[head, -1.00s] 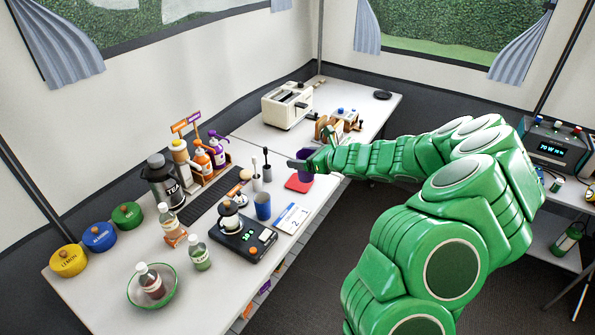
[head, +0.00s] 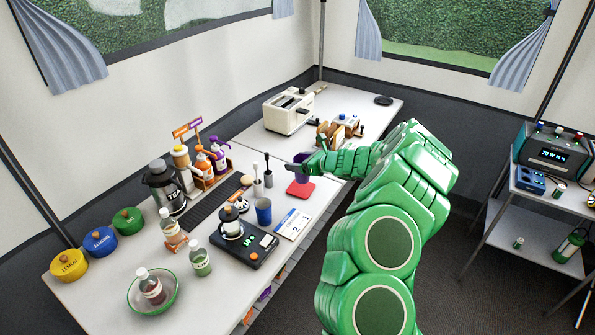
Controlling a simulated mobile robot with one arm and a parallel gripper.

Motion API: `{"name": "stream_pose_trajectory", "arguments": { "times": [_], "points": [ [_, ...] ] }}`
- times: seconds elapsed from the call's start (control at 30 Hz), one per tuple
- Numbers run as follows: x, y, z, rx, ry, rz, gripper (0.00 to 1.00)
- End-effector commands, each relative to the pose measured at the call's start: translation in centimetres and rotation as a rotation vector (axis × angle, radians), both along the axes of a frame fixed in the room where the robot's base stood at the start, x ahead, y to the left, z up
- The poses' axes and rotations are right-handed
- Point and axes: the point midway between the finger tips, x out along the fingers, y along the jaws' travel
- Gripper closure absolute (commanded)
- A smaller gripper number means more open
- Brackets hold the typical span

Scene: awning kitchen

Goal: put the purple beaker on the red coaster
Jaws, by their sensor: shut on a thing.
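The purple beaker (head: 300,157) is at my gripper, over or just behind the red coaster; the gripper covers much of it. My gripper (head: 302,164) is shut on the beaker, reaching in from the right. The red coaster (head: 299,190) lies flat on the white table, and its near part shows bare. I cannot tell whether the beaker's base touches the coaster or hangs above it.
A calendar card (head: 293,224) lies in front. Wooden holders (head: 340,130) and a toaster (head: 288,110) stand behind. The table's right edge is close.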

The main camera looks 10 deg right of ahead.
Motion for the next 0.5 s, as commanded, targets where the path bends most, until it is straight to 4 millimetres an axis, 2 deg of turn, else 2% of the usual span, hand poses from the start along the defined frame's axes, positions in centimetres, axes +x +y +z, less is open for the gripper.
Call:
{"name": "stream_pose_trajectory", "arguments": {
  "times": [0.2, 0.5],
  "points": [
    [1.2, 0.1, -1.5, 0.002, 0.001, 0.002, 0.56],
    [1.8, -0.1, -2.2, 0.002, 0.0, 0.001, 0.56]
  ]
}}
